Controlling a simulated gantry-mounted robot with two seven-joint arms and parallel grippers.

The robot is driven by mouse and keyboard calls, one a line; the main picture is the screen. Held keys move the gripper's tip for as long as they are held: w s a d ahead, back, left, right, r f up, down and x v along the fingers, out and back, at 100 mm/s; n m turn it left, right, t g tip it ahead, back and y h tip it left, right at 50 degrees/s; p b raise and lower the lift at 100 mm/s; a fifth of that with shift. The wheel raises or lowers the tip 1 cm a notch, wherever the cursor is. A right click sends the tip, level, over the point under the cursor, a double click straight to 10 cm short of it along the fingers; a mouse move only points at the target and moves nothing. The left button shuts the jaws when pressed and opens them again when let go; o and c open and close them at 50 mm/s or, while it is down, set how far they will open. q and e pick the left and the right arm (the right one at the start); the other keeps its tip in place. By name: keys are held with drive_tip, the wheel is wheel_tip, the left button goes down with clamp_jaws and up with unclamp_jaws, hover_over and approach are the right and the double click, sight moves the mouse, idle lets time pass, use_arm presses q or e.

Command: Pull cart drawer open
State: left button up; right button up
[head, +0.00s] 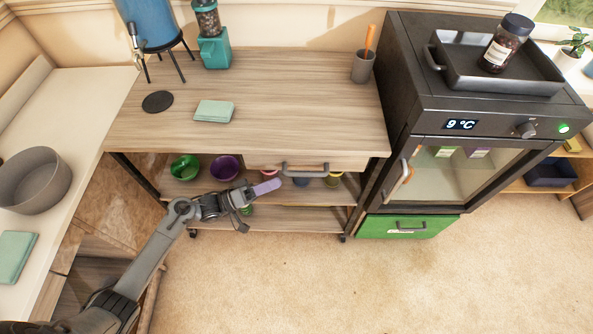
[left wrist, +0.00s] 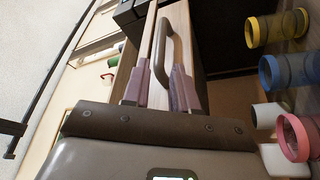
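The wooden cart (head: 250,105) has a drawer (head: 262,160) under the right part of its top, with a grey bar handle (head: 305,169). The drawer front looks about flush with the cart's front edge. My left gripper (head: 268,187) is in front of the cart, just left of and below the handle. In the left wrist view the handle (left wrist: 174,38) is ahead, lined up between the two pinkish fingers of my left gripper (left wrist: 160,85). These fingers are apart with nothing clamped between them. My right gripper is not in view.
The shelf below holds a green bowl (head: 185,168), a purple bowl (head: 225,167) and several coloured cups. A black mini fridge (head: 420,110) stands close on the right, with a green drawer (head: 405,226) below. The carpet (head: 300,285) in front is clear.

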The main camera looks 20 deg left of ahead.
sight(299, 172)
use_arm(q)
drive_tip(key=shift+b+x, duration=0.75)
drive_tip(key=shift+x, duration=3.65)
drive_tip(key=shift+c, duration=0.2)
clamp_jaws()
